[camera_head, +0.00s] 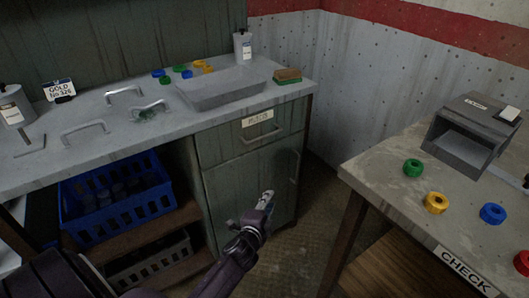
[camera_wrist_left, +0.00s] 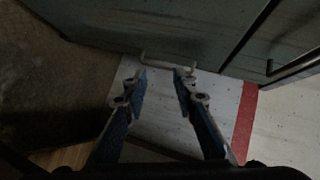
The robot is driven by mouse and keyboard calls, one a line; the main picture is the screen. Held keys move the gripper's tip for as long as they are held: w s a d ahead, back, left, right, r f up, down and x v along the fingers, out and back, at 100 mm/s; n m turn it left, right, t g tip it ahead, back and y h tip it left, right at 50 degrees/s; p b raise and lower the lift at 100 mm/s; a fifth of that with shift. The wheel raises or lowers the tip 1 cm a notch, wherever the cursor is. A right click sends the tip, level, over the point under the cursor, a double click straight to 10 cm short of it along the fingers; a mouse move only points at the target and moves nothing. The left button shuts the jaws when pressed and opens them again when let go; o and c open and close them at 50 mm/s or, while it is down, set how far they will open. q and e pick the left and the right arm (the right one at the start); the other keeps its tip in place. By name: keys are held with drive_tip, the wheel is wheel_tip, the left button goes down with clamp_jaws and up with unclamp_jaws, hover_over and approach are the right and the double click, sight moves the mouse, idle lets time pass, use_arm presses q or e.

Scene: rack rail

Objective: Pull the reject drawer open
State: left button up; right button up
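The reject drawer (camera_head: 222,148) is a grey-green front under the counter top, with a pale label (camera_head: 257,118) too small to read surely and a bar handle (camera_head: 262,136). It looks shut. My left gripper (camera_head: 266,200) is in front of the cabinet door, lower than the drawer and apart from its handle. In the left wrist view, its two fingers (camera_wrist_left: 161,78) are spread with nothing between them. A pale bar handle (camera_wrist_left: 168,64) shows just beyond the fingertips; I cannot tell whether it is the drawer's. My right gripper does not show.
The cabinet door (camera_head: 235,195) is below the drawer. The counter (camera_head: 110,140) holds a sink tray (camera_head: 222,88), loose handles and coloured rings. A blue crate (camera_head: 115,205) is on the shelf. A table (camera_head: 390,195) with a grey box (camera_head: 465,140) stands right, with floor between.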

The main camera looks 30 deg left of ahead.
use_arm(q)
wheel_tip(320, 180, up, 5)
drive_tip(key=w+a+m+t+y+b, duration=0.1)
drive_tip(key=w+a+t+b, duration=0.1)
drive_tip(key=m+t+y+b, duration=0.2)
approach(264, 136)
drive_tip(key=x, duration=0.7)
drive_tip(key=b+x, duration=0.1)
drive_tip(key=x, duration=0.2)
drive_tip(key=shift+w+a+f, duration=0.15)
drive_tip(key=shift+w+f, duration=0.05)
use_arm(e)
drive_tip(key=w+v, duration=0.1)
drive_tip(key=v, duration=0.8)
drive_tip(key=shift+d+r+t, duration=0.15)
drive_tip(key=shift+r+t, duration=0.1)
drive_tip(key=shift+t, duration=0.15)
use_arm(q)
clamp_jaws()
